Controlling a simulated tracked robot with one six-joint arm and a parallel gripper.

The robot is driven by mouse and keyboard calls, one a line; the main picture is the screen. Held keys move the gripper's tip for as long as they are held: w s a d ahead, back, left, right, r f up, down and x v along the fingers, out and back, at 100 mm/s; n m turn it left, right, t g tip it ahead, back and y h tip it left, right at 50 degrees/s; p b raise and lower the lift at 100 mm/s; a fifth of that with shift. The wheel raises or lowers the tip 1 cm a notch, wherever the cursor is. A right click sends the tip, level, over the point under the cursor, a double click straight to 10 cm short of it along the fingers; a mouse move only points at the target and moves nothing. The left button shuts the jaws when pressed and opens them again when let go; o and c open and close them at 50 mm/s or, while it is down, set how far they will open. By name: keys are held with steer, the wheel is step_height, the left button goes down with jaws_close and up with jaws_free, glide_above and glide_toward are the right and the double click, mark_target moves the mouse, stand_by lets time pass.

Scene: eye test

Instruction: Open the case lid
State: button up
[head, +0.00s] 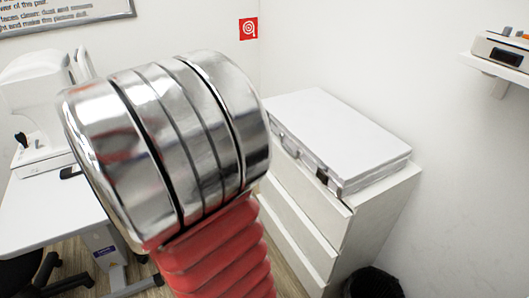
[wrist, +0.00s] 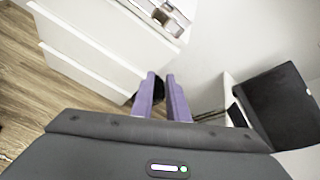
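The case (head: 335,130) is a flat box with a white top and metal edges and latches on its front side. It lies on top of a white drawer cabinet (head: 295,222), and its lid is closed. In the wrist view, a metal-edged part of the case (wrist: 166,14) shows at the top, cut off by the frame. My gripper (wrist: 162,75) has two purple fingers with a narrow gap between them and nothing held. It is apart from the case, which lies beyond the fingertips in that view. The gripper does not show in the head view.
A black bin (head: 375,284) stands on the floor by the cabinet. A white desk (head: 45,215) with a white device (head: 45,105) is at left. A wall shelf (head: 500,72) holds another device at right. My arm covers the middle of the head view.

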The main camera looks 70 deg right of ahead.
mark_target(319, 168)
steer(key=s+d+f+n+g+h, duration=0.1)
steer(key=s+d+n+h, duration=0.1)
steer(key=d+n, duration=0.4)
steer(key=s+d+f+n+g+h, duration=0.2)
steer(key=d+n+h, duration=0.1)
steer(key=d+n, duration=0.3)
steer(key=shift+s+d+n, duration=0.35)
steer(key=shift+n, duration=0.05)
steer(key=shift+s, duration=0.1)
steer(key=shift+r+x, duration=0.1)
steer(key=shift+x, duration=3.3)
steer(key=shift+r+x, duration=0.15)
steer(key=shift+x, duration=3.3)
steer(key=shift+a, duration=0.1)
jaws_close()
steer(key=shift+f, duration=0.1)
steer(key=shift+f, duration=0.1)
